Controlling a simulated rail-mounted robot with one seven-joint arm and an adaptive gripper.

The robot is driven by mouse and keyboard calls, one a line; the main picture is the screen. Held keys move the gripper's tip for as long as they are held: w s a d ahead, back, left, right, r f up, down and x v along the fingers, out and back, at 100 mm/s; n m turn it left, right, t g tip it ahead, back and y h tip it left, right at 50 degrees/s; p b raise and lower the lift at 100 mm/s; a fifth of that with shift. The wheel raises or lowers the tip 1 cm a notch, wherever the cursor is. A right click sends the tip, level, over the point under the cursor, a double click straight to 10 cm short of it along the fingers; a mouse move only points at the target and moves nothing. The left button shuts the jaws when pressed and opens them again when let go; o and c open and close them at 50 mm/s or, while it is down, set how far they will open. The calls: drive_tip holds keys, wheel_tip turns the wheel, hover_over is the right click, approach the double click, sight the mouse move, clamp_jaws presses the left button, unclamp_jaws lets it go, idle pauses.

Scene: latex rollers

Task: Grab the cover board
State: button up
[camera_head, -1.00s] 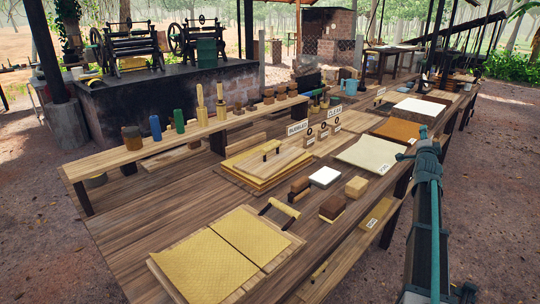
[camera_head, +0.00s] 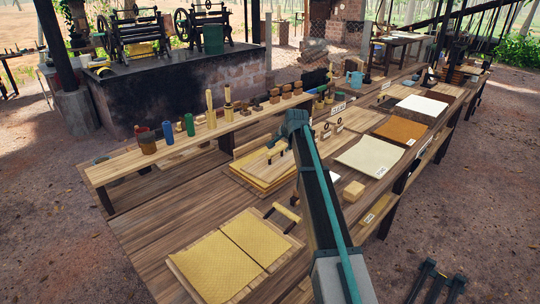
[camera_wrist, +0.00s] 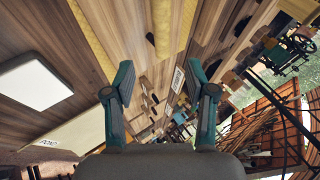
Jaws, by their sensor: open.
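In the head view, a light wooden board with a dark-bracketed handle, which looks like the cover board (camera_head: 254,164), lies on a stack of yellow sheets (camera_head: 250,182) mid-bench. My arm crosses just to its right. A wooden surface with yellow edges, probably the board and stack (camera_wrist: 130,25), fills the top middle beyond the fingers. I cannot tell how far away it is.
A white block (camera_wrist: 33,77) lies beside the stack. A pale sheet (camera_head: 368,157) lies to the right, and a raised shelf (camera_head: 125,170) with bottles runs along the left.

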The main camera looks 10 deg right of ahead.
sight(277, 150)
drive_tip(key=x, duration=0.1)
drive_tip(key=p+x, duration=0.1)
drive_tip(key=x, duration=0.3)
drive_tip(key=shift+a+f, duration=0.25)
drive_tip(key=shift+a, duration=0.05)
drive_tip(key=shift+p+x, duration=1.3)
drive_tip(key=shift+x, duration=1.4)
drive_tip(key=shift+a, duration=0.15)
clamp_jaws()
